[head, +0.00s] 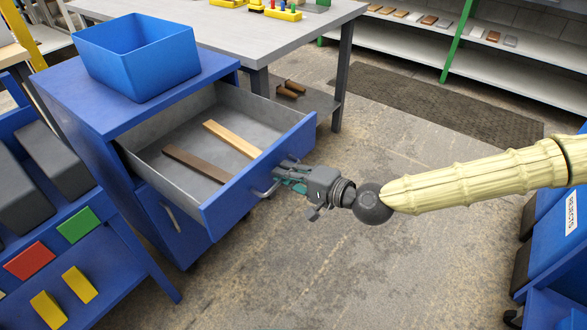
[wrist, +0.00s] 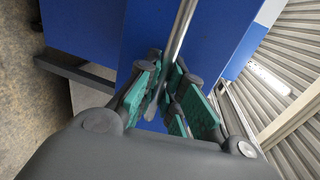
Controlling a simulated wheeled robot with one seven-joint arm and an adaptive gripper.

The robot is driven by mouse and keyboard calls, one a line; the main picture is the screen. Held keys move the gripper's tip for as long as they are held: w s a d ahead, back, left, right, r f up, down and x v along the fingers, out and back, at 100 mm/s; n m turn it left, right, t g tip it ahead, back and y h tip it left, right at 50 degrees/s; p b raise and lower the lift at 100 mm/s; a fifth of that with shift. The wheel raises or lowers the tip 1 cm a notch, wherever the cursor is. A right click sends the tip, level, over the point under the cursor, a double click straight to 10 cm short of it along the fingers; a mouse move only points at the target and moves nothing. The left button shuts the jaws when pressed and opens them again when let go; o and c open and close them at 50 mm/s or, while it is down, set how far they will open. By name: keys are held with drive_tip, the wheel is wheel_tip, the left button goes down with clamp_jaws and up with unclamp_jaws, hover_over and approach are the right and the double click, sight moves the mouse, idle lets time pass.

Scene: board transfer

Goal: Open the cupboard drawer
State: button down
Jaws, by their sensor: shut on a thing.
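The blue cupboard (head: 88,120) stands at the left in the head view. Its top drawer (head: 225,189) is pulled far out, and its grey inside shows. A dark brown board (head: 196,164) and a light wooden board (head: 232,139) lie in the drawer. My gripper (head: 281,180) is at the drawer's blue front, shut on the metal drawer handle (head: 264,188). In the wrist view the handle bar (wrist: 181,30) runs between the green-padded fingers (wrist: 165,92). The fingertips partly hide the handle.
An open blue bin (head: 140,62) stands on the cupboard top. A grey table (head: 270,35) is behind. A blue rack with coloured blocks (head: 78,225) is at the left front. A blue container (head: 560,235) is at the right. Floor (head: 330,270) in front of the drawer is clear.

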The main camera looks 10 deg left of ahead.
drive_tip(key=shift+s, duration=0.35)
drive_tip(key=c, duration=1.5)
unclamp_jaws()
drive_tip(key=shift+w+d, duration=0.1)
drive_tip(key=shift+v, duration=6)
drive_tip(key=shift+f, duration=0.1)
